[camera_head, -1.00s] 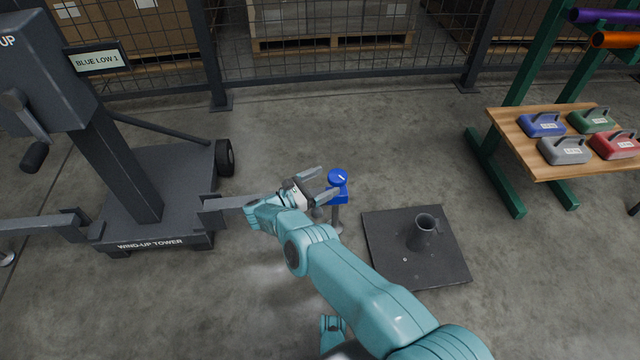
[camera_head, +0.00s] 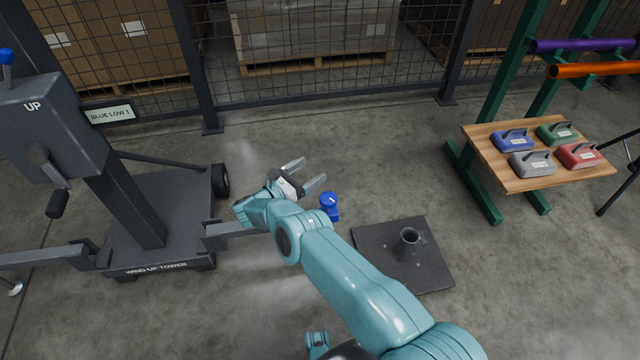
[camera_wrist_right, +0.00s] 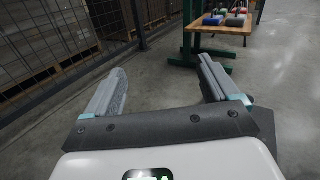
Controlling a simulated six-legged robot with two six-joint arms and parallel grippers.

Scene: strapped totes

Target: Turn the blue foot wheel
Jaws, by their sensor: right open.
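The blue foot wheel (camera_head: 329,201) is a small round blue knob with a pale mark on top. It sits on a blue block at the end of the tower's outrigger leg, right of the wind-up tower (camera_head: 160,205). My right gripper (camera_head: 314,170) is open and empty, above and slightly left of the wheel in the head view, apart from it. My right forearm hides part of the leg and what is below the wheel. In the right wrist view, the open fingers (camera_wrist_right: 160,65) have only floor between them, and the wheel does not show. My left gripper is not seen.
A dark base plate with an upright socket (camera_head: 407,243) lies right of the wheel. A wooden bench (camera_head: 482,150) holds blue, green, grey and red weights. A mesh fence (camera_head: 330,90) closes off the back. The sign (camera_head: 110,114) reads BLUE LOW 1. Floor between wheel and fence is clear.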

